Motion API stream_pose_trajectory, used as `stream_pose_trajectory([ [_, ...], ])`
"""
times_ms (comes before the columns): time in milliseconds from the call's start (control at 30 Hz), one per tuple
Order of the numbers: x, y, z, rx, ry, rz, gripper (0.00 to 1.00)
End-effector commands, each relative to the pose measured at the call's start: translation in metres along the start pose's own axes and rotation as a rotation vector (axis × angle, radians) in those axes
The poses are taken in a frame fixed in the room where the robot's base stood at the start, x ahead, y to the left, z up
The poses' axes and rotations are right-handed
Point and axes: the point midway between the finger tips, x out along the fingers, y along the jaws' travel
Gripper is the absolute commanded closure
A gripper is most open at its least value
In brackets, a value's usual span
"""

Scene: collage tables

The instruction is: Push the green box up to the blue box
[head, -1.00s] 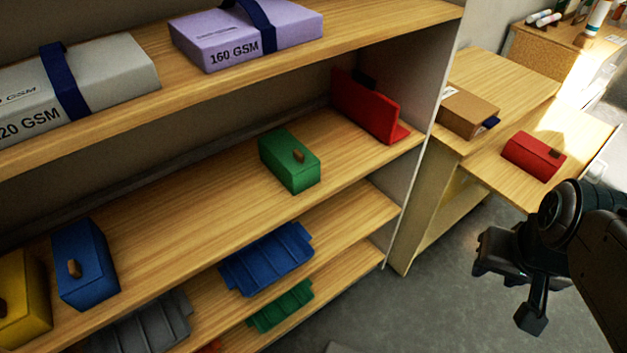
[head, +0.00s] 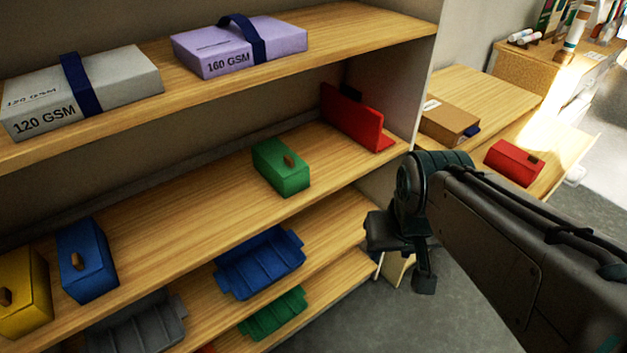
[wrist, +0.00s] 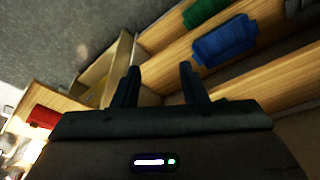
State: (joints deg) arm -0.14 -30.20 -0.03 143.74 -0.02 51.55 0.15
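My gripper (head: 398,262) is in front of the shelf's right end, right of and lower than the green box, touching nothing I can see. In the wrist view my gripper (wrist: 159,72) shows two fingers apart with nothing between them. Neither the green nor the blue box on the middle shelf is recognisable in the wrist view.
A yellow box (head: 24,295) stands left of the blue box. A red bookend-like piece (head: 352,120) stands at the shelf's right end. Blue (head: 260,263) and green (head: 273,314) trays lie on lower shelves. A side table with a red box (head: 514,162) is at the right.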

Motion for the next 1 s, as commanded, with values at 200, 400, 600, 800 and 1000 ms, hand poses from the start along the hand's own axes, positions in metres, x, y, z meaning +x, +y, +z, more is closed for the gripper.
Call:
stream_pose_trajectory([
  [200,0.017,0.007,-0.016,-0.014,0.051,0.029,0.0],
  [400,0.065,0.018,-0.071,-0.09,0.244,0.099,0.0],
  [600,0.112,0.011,-0.128,-0.212,0.479,0.1,0.0],
  [800,0.151,-0.016,-0.168,-0.328,0.713,0.004,0.0],
  [1000,0.176,-0.053,-0.187,-0.401,0.948,-0.179,0.0],
])
